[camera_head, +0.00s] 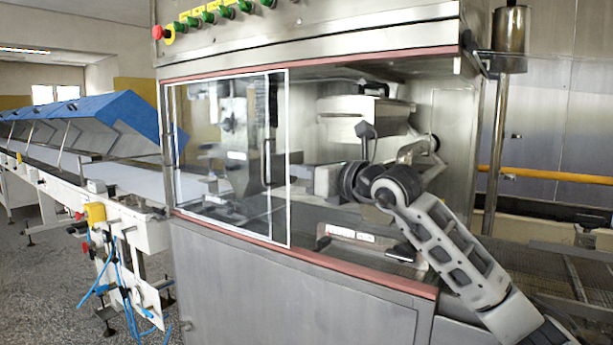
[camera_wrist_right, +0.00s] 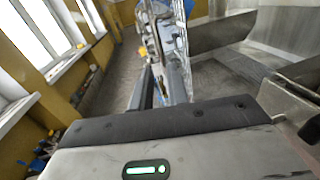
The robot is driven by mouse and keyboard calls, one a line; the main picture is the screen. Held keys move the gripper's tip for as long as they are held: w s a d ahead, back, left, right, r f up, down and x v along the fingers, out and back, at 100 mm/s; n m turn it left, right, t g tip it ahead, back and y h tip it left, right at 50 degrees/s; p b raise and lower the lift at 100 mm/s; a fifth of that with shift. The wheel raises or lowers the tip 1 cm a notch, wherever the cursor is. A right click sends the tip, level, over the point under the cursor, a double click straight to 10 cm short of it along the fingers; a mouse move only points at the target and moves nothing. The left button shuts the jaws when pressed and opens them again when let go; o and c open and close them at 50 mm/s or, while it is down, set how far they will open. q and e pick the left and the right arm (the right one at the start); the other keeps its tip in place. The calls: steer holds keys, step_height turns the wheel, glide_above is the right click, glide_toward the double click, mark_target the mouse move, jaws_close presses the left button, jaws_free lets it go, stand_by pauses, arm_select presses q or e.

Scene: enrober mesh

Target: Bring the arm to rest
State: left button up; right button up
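My right arm comes in from the lower right in the head view and bends at dark round joints in the open bay of a steel machine (camera_head: 290,290). Its right gripper (camera_head: 318,180) points left, behind the sliding clear panel's right edge, and is small there. In the right wrist view the fingers of this gripper (camera_wrist_right: 162,82) reach away from the camera, close to each other. I see no object held between them, but the gap is unclear. My left arm and left gripper are not in view.
A white-framed clear panel (camera_head: 230,160) covers the bay's left part. A red-brown sill (camera_head: 330,268) runs along the bay's lower edge, below my arm. A steel post (camera_head: 495,150) stands at the right. A conveyor with blue covers (camera_head: 115,120) extends left.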

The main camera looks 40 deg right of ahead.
stand_by(0.5)
steer(key=s+a+f+m+y+p, duration=0.1)
steer(key=s+a+f+m+y, duration=0.3)
steer(key=a+f, duration=0.5)
steer(key=s+a+f+m+y, duration=0.2)
steer(key=a+f+m+y, duration=0.35)
steer(key=a+f, duration=0.35)
steer(key=s+a+f+m+g+h+p, duration=0.1)
steer(key=s+a+f+m+g+h, duration=0.2)
steer(key=s+f+m, duration=0.7)
steer(key=s+a+f+m+g+h, duration=0.4)
steer(key=s+f+m, duration=0.6)
steer(key=f+m, duration=0.6)
steer(key=shift+f+h+p, duration=0.25)
steer(key=shift+h+p, duration=0.1)
steer(key=shift+h, duration=0.3)
steer(key=shift+s, duration=0.15)
